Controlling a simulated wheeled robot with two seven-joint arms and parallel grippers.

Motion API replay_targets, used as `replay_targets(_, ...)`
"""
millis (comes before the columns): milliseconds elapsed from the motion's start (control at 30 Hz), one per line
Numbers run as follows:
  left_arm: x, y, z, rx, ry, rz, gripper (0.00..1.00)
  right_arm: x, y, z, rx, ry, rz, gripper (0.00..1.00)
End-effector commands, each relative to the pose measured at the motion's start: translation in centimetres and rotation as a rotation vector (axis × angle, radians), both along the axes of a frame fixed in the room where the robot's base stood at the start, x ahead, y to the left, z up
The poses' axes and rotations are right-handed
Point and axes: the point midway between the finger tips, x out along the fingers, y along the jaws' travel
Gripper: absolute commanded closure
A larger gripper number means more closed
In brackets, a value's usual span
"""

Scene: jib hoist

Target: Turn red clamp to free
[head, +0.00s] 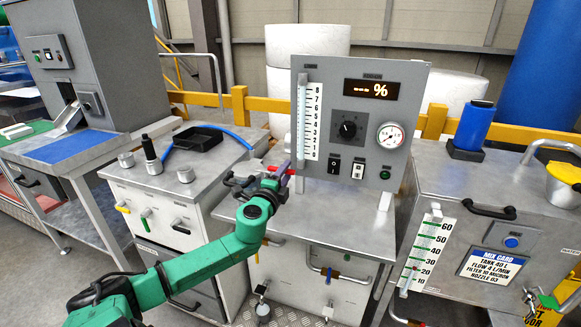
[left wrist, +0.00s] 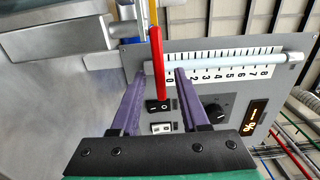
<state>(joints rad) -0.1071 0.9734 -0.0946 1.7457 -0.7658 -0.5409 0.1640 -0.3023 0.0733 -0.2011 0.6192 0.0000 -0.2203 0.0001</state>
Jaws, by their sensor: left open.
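The red clamp (left wrist: 159,75) is a red bar in the left wrist view, lying between the two purple fingers of my open left gripper (left wrist: 160,74). A gap shows on each side of it. It runs beside the lower end of the white scale tube (left wrist: 230,64). In the head view a small part of the red clamp (head: 289,171) shows at the foot of the tube, beside my left gripper (head: 281,174). The gripper and arm hide part of that area. My right gripper is not in view.
The grey panel (head: 350,107) carries a knob (head: 348,129), a gauge (head: 390,136) and switches close to the gripper. A black tray (head: 198,139) sits on the left cabinet. A blue bottle (head: 473,125) stands on the right cart. The steel top (head: 335,215) before the panel is clear.

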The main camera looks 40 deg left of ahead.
Motion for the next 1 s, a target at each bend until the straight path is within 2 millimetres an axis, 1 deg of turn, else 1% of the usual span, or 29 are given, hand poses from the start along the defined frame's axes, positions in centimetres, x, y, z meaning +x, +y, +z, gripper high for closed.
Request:
replay_targets(33,0.9,0.3,0.3,-0.001,-0.004,0.002,0.55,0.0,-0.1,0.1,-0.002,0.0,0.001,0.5)
replay_targets(100,1.9,0.8,0.2,-0.002,-0.004,0.003,0.55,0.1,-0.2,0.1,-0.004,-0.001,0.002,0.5)
replay_targets(233,3.4,1.2,0.1,0.0,-0.002,0.002,0.55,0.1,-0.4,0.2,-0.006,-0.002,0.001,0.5)
replay_targets(367,3.9,1.3,0.0,0.0,0.0,-0.001,0.55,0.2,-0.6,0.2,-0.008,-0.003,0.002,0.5)
replay_targets(567,3.9,1.3,0.0,0.0,0.001,-0.001,0.55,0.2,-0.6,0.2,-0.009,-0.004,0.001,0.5)
replay_targets(700,3.9,1.3,0.0,0.0,0.001,-0.001,1.0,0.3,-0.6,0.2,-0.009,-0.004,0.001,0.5)
replay_targets(1000,3.9,1.3,0.0,0.0,0.001,-0.001,1.0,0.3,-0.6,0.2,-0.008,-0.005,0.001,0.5)
